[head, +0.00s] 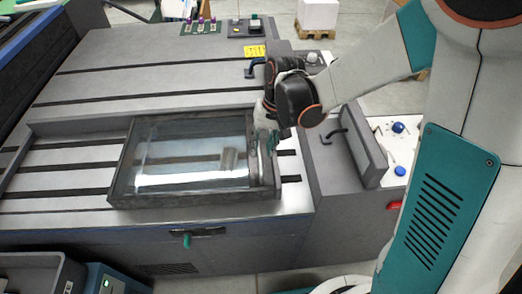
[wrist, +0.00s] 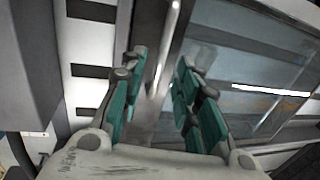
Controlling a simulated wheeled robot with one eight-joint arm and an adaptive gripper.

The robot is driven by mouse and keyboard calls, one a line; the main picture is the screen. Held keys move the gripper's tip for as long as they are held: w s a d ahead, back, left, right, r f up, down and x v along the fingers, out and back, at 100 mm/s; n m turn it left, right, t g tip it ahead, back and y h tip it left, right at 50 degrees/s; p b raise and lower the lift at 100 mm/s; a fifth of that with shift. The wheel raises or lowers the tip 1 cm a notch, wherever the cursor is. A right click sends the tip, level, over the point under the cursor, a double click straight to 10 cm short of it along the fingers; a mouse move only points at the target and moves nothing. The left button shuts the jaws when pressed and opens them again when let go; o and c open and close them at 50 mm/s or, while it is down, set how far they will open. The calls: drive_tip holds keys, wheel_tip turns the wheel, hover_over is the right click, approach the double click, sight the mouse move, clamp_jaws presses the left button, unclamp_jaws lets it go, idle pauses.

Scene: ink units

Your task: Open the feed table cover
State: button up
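The feed table cover is a clear panel in a dark grey frame (head: 122,178). It lies flat and closed over the slatted table in the head view. In the wrist view its clear pane (wrist: 225,75) is on the right. A slim metal handle bar (wrist: 168,45) runs along the frame's side near my gripper. My gripper (head: 270,143) is over the cover's right edge. In the wrist view my gripper (wrist: 162,62) has its teal fingers apart, with the bar visible between the fingertips. I see no grip on it; the depth between them is hard to tell.
A grey box with a black handle (head: 355,150) stands right of the cover, next to a white panel with blue knobs (head: 398,127). A teal handle (head: 187,240) is on the machine's front. Small tubes (head: 200,24) stand at the back. The slatted surface behind the cover is mostly clear.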

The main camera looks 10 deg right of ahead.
drive_tip(key=shift+a+f, duration=0.2)
drive_tip(key=shift+f, duration=0.85)
clamp_jaws()
hover_over(159, 168)
